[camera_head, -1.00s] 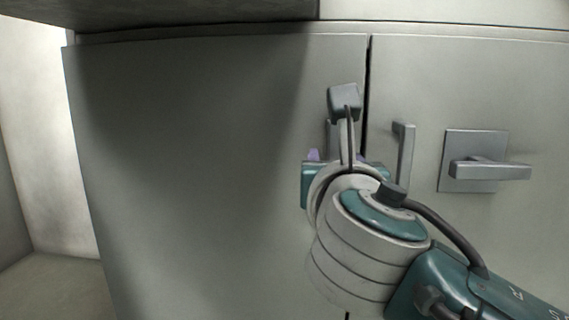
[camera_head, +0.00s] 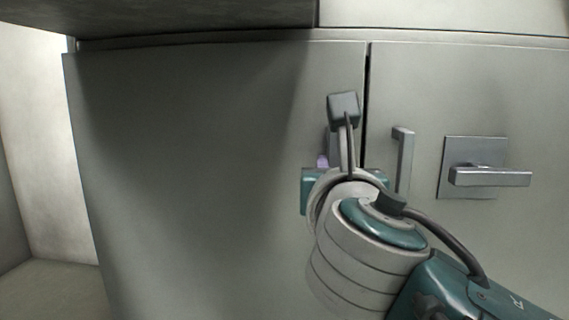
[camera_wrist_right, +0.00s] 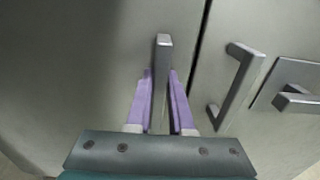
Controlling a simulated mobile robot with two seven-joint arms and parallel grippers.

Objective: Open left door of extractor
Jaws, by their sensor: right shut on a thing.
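The left door (camera_head: 200,150) of the extractor is a large grey-green panel with a dark vertical seam at its right edge. Its upright bar handle (camera_wrist_right: 163,60) sits near that seam. My right gripper (camera_wrist_right: 160,80) has its two purple fingers on either side of this handle, shut on it. In the head view my right wrist and arm hide most of the handle and gripper; a bit of purple finger (camera_head: 322,160) shows. The right door (camera_head: 470,90) appears flush beside the left one. My left gripper is in neither view.
The right door carries its own upright bar handle (camera_head: 403,155), close to the right of my wrist, and a lever handle on a square plate (camera_head: 474,168). A dark overhang (camera_head: 160,15) runs above the left door. A pale wall (camera_head: 40,150) stands at the left.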

